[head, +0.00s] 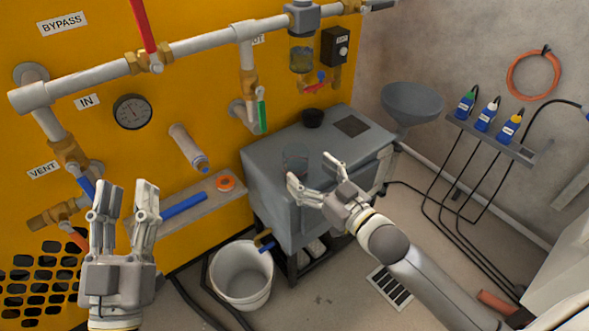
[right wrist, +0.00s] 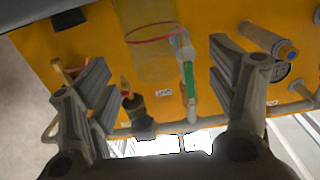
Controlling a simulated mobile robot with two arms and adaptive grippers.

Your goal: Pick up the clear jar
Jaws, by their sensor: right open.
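The clear jar (head: 295,158) stands upright on top of the grey tank (head: 262,160) in the head view. It is see-through, and a red ring shows around it in the right wrist view (right wrist: 152,58). My right gripper (head: 312,169) is open and empty, with its fingers spread close to the jar on its near right side. In the right wrist view the jar appears between the fingers (right wrist: 158,62), beyond them; I cannot tell whether they touch it. My left gripper (head: 127,188) is open and empty in front of the yellow panel.
A dark round cap (head: 313,117) sits on the tank behind the jar. A grey funnel (head: 411,103) is at the tank's right. A white bucket (head: 240,283) stands on the floor below. A ledge (head: 220,201) holds an orange ring (head: 226,183) and a blue bar (head: 184,206).

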